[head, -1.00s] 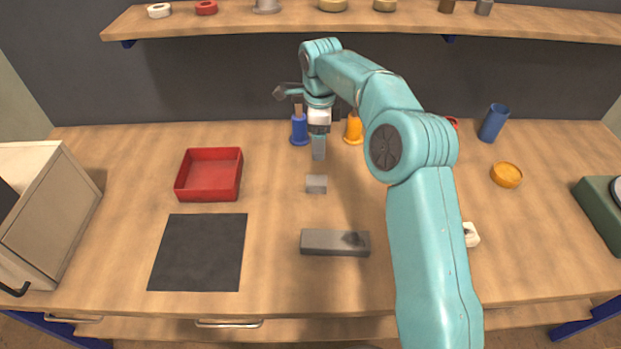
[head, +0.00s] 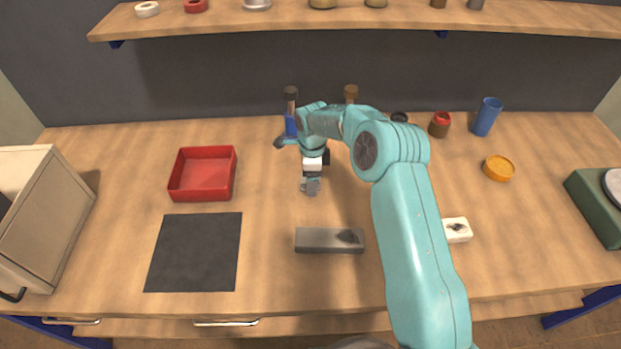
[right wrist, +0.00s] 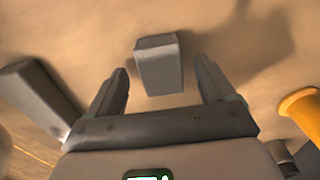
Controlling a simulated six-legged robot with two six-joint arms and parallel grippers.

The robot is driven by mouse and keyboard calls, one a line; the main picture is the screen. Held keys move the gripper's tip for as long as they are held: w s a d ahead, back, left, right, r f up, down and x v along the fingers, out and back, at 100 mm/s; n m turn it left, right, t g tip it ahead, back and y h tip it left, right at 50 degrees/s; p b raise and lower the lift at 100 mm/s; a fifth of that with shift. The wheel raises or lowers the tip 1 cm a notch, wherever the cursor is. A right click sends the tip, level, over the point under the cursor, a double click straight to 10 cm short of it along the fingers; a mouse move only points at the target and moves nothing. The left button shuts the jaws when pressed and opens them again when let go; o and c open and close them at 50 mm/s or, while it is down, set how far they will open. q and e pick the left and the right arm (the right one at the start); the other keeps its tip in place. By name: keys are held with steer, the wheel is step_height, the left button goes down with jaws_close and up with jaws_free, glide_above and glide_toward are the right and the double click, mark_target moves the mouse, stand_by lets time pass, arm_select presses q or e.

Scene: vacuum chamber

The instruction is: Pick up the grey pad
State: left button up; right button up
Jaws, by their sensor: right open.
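The grey pad (right wrist: 158,62) is a small grey block on the wooden bench, seen between the fingers in the right wrist view. In the head view my right gripper mostly covers it. My right gripper (head: 311,186) is open and low over the bench, with one finger on each side of the pad in the wrist view. Gaps show between the pad and both fingers, and it is not gripped. My left gripper is not in view.
A long grey block with a dark patch (head: 320,241) lies in front of the gripper. A red tray (head: 234,175) and a black mat (head: 195,252) are to the left. A blue-handled tool (head: 290,127) stands behind; an orange one (right wrist: 303,106) shows in the wrist view.

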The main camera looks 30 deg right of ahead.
steer(key=shift+w+d+f, duration=0.1)
steer(key=shift+w+f, duration=0.15)
steer(key=shift+f, duration=0.4)
steer(key=shift+s+r, duration=0.25)
steer(key=shift+c, duration=0.9)
steer(key=c, duration=0.9)
steer(key=shift+o, duration=0.2)
step_height(320, 180, up, 20)
steer(key=shift+b, duration=0.3)
